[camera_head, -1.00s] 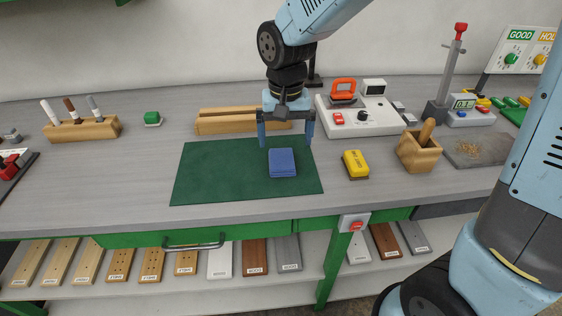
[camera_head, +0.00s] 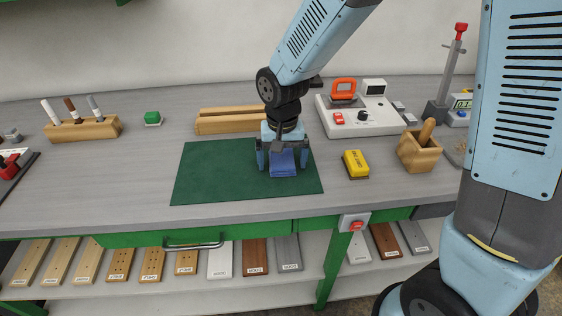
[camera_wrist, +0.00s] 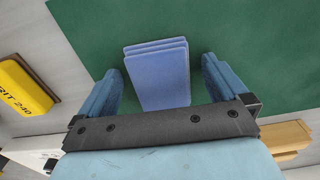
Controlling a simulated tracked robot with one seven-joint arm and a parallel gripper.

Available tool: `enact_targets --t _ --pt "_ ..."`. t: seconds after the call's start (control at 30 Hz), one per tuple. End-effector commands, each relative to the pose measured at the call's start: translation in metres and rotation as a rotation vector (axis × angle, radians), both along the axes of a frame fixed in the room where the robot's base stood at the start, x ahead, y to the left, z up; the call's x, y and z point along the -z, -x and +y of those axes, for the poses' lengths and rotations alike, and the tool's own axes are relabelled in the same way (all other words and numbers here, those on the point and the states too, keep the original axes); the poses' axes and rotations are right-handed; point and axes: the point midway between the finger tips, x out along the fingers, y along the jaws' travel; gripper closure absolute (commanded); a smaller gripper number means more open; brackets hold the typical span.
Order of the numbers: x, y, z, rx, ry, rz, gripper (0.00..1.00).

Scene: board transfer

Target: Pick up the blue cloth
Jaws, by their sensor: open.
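The blue cloth (camera_head: 284,168) is a folded stack lying on the green mat (camera_head: 215,170), toward the mat's right side. My gripper (camera_head: 282,165) is over the cloth with its fingers apart, one on each side of it. In the wrist view the cloth (camera_wrist: 158,75) shows between the two open fingers, with a gap on each side. Its near edge is hidden behind the gripper's dark crossbar. I cannot tell how far the fingertips are above the mat.
A yellow grit block (camera_head: 356,163) lies right of the mat, and it also shows in the wrist view (camera_wrist: 24,88). A wooden holder (camera_head: 418,152) stands farther right. A wooden block (camera_head: 230,124) and a white station (camera_head: 365,118) are behind. The mat's left half is clear.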

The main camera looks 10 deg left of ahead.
Motion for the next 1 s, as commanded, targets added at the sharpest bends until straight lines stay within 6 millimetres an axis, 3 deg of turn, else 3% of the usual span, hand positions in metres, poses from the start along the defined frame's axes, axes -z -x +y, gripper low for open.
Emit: enact_targets --t 0.13,0.73,1.0 --pt "-0.0002 0.0000 -0.0001 0.000 0.000 0.000 0.02" --pt "-0.0003 -0.0002 -0.0006 0.001 0.000 0.001 0.59" --pt "-0.0018 -0.0003 -0.0006 0.001 0.000 0.000 0.60"
